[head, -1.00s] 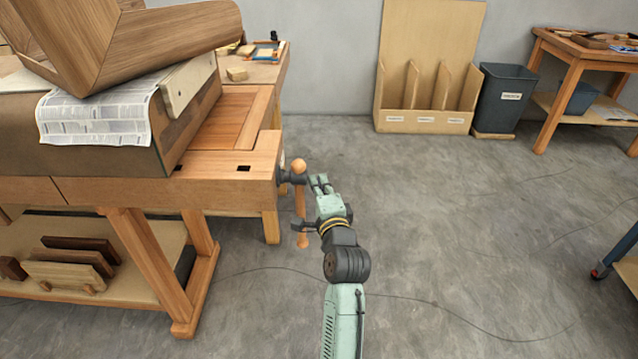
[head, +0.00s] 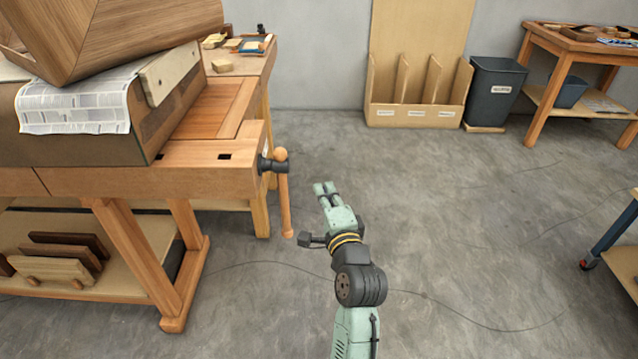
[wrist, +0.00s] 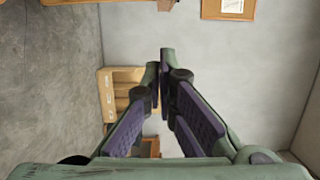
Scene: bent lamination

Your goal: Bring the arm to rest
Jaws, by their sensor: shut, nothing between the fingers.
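My gripper (head: 325,188) is in the middle of the head view, over bare floor and to the right of the workbench's vise. Its fingers are together and nothing is held. In the wrist view my gripper (wrist: 160,65) points toward the far wall, its two fingers meeting near the middle of the picture. My arm comes up from the bottom of the head view and stands apart from the bench.
The workbench (head: 150,178) is at left, its vise handle (head: 284,195) nearest my gripper. A plywood rack (head: 415,113), a dark bin (head: 495,92) and a side table (head: 575,40) stand behind.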

